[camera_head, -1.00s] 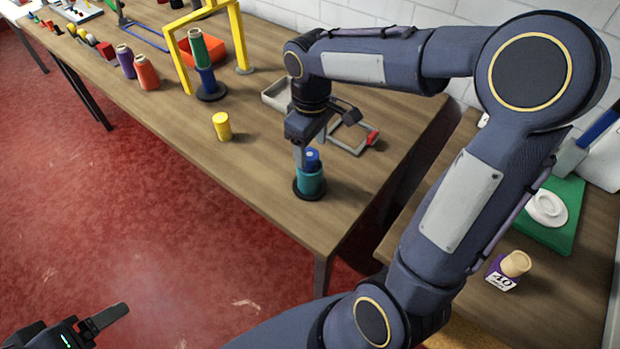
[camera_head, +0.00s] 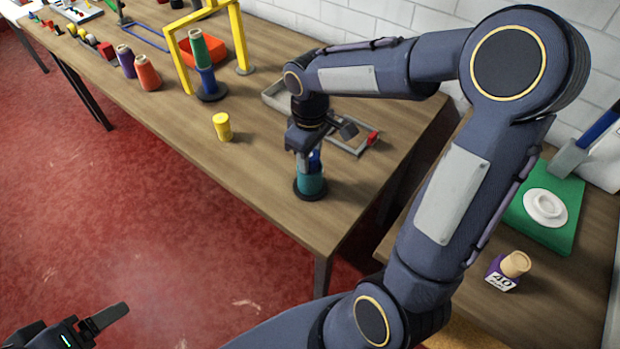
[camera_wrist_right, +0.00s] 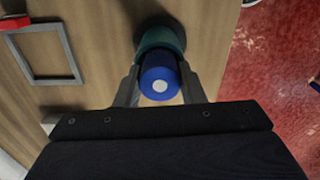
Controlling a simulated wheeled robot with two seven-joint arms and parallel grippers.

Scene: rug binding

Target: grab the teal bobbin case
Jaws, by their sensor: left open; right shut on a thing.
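The teal bobbin case (camera_head: 311,183) stands upright on a dark round base near the front right end of the long table, with a blue piece (camera_head: 315,160) on top of it. In the right wrist view the teal case (camera_wrist_right: 160,38) shows behind the blue piece (camera_wrist_right: 159,83). My right gripper (camera_head: 306,168) points down over this stack. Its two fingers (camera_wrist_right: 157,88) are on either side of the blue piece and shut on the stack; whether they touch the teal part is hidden. My left gripper (camera_head: 108,322) is open at the bottom left, away from the table; only part of it shows.
A yellow cylinder (camera_head: 222,127) stands left of the stack. A green and blue spool stack (camera_head: 201,56) stands by a yellow frame (camera_head: 240,40). A grey open frame with a red part (camera_head: 372,138) lies behind my right gripper. Bare wood (camera_head: 262,170) lies left of the stack.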

